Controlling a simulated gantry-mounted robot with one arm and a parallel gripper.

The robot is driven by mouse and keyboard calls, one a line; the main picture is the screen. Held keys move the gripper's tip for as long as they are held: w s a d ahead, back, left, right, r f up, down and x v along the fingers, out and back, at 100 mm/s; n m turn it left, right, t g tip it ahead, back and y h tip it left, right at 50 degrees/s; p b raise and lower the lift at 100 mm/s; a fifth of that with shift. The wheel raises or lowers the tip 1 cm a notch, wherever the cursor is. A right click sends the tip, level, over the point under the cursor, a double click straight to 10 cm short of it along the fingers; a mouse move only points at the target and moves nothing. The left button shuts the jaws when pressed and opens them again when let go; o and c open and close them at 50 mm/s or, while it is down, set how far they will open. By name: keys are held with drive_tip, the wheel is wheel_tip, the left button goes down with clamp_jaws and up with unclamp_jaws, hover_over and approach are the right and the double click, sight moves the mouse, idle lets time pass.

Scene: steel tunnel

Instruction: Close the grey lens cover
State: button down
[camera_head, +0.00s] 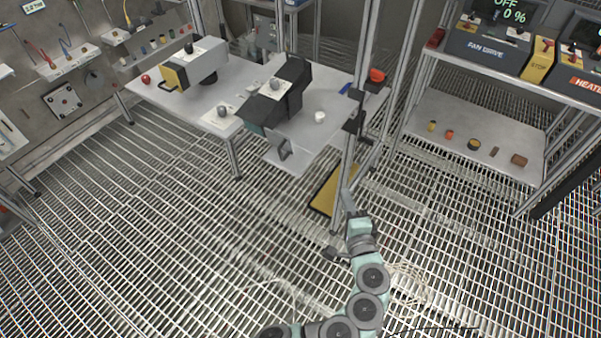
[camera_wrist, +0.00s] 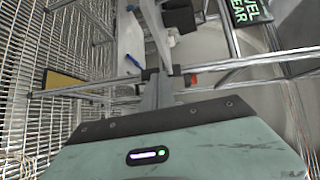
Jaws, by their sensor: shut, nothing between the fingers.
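A dark box-shaped device (camera_head: 278,95) stands on the light table, with a teal face at its front left. A small grey plate (camera_head: 284,149), which looks like the lens cover, stands out from the device's front near the table's front corner, apparently swung open. My gripper (camera_head: 347,196) is shut and empty, to the right of and below the table in the head view, beside an upright metal post. In the wrist view its grey fingers (camera_wrist: 157,92) point away from the camera. I cannot make out the cover in the wrist view.
The table (camera_head: 325,100) also bears a white cylinder (camera_head: 320,117). A yellow-and-grey device (camera_head: 195,66) stands on the table at left. The grated floor (camera_head: 190,230) in front is mostly clear.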

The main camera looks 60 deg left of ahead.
drive_tip(key=s+a+r+n+g+y, duration=0.2)
drive_tip(key=s+a+r+n+g, duration=0.15)
drive_tip(key=s, duration=0.35)
drive_tip(key=shift+g, duration=0.55)
drive_tip(key=a, duration=0.6)
drive_tip(key=w+a, duration=0.1)
drive_tip(key=a, duration=0.1)
drive_tip(key=shift+a+f, duration=0.15)
drive_tip(key=shift+a, duration=0.25)
drive_tip(key=s+a, duration=0.2)
drive_tip(key=a, duration=0.1)
drive_tip(key=shift+s+a+f+p, duration=0.15)
drive_tip(key=shift+s+p, duration=0.05)
drive_tip(key=shift+p, duration=0.2)
drive_tip(key=shift+m, duration=0.25)
